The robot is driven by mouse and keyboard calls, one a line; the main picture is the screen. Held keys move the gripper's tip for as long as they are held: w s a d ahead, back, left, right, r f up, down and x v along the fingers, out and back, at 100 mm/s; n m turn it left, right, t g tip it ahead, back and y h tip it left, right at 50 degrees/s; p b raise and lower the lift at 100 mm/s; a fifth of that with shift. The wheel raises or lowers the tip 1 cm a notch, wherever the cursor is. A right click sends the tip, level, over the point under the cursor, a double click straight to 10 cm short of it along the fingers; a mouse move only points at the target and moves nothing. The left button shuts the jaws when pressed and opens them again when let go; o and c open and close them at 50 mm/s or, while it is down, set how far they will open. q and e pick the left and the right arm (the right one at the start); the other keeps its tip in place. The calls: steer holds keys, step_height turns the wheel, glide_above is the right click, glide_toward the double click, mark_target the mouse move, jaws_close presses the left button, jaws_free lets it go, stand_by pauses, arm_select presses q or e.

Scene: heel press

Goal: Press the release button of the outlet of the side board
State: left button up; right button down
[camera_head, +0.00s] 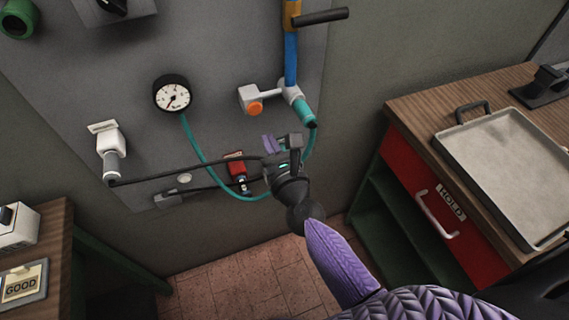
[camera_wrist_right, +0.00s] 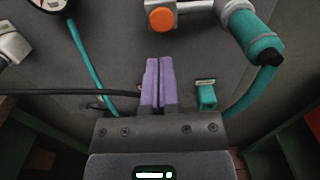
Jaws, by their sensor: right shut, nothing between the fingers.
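The grey side board (camera_head: 225,55) stands upright on the wall. A white fitting (camera_head: 275,97) on it carries a round orange button (camera_head: 255,108). The button also shows at the top of the right wrist view (camera_wrist_right: 161,20), unobstructed. A teal connector (camera_head: 303,109) leaves the fitting and leads into a teal hose. My right gripper (camera_head: 268,144) is shut and empty, below the orange button and apart from it. Its purple fingers (camera_wrist_right: 158,62) lie together and point up towards the board in the wrist view. My left gripper is not in view.
A pressure gauge (camera_head: 173,95), a white socket with a plug (camera_head: 110,145), a black cable (camera_head: 190,164) and a red fitting (camera_head: 235,165) are nearby. A bench with a metal tray (camera_head: 505,170) stands right; a wooden table (camera_head: 50,245) stands left.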

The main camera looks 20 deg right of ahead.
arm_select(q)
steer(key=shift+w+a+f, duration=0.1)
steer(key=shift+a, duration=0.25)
arm_select(e)
steer(key=s, duration=0.6)
steer(key=shift+d, duration=0.2)
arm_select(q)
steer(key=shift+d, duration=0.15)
